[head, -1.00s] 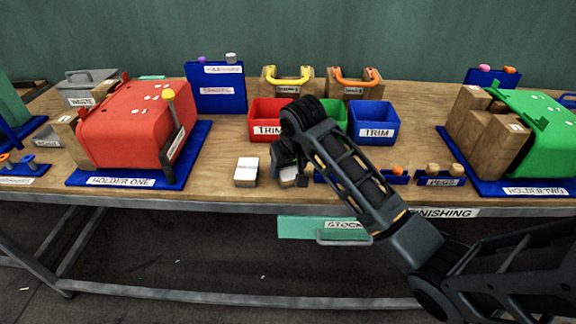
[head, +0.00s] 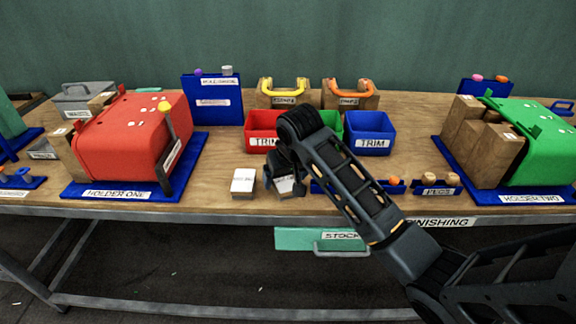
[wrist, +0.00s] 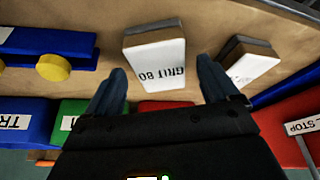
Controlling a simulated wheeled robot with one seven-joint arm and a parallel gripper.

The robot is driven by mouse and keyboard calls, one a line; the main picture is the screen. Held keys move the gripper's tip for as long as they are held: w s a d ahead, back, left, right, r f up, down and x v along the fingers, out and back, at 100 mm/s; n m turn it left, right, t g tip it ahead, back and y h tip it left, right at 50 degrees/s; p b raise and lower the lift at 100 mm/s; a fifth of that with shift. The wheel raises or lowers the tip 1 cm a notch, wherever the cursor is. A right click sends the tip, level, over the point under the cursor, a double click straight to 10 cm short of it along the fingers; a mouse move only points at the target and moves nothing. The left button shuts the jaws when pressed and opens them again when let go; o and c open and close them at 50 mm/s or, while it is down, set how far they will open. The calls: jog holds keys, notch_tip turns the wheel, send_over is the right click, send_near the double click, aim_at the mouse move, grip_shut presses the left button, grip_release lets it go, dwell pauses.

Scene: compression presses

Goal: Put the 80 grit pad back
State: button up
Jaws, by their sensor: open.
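The 80 grit pad (wrist: 155,60) is a pale block with a white label reading GRIT 80, upside down in the wrist view. It lies on the wooden bench, and in the head view the pad (head: 284,186) is partly hidden by my gripper (head: 283,176). In the wrist view my gripper (wrist: 161,78) is open, its dark fingertips on either side of the pad's near end. Gaps show between fingers and pad. A second similar pad (head: 243,182) lies just left of it in the head view; it also shows in the wrist view (wrist: 246,64).
Red holder one (head: 135,135) stands at left and green holder two (head: 540,140) at right. A red bin (head: 262,125) and blue trim bin (head: 371,130) stand behind my gripper. A peg rack (head: 436,185) is to the right. The bench's front edge is close.

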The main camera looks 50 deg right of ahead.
jog(key=v, duration=1.1)
jog(key=a+f+t+y, duration=0.2)
jog(key=a+f+t, duration=0.3)
jog(key=a, duration=1)
jog(key=s+a+f+t, duration=0.2)
jog(key=s+a+f, duration=0.3)
jog(key=s+a, duration=0.25)
jog(key=s+a+r+n+t, duration=0.1)
jog(key=s+n+t, duration=0.1)
jog(key=s, duration=1.3)
jog(key=s+d+r+n+t, duration=0.2)
jog(key=s+d+r+n, duration=0.1)
jog(key=s+r, duration=0.4)
jog(key=s+n, duration=0.1)
jog(key=s, duration=0.2)
jog(key=shift+s+r, duration=0.3)
jog(key=shift+s, duration=0.05)
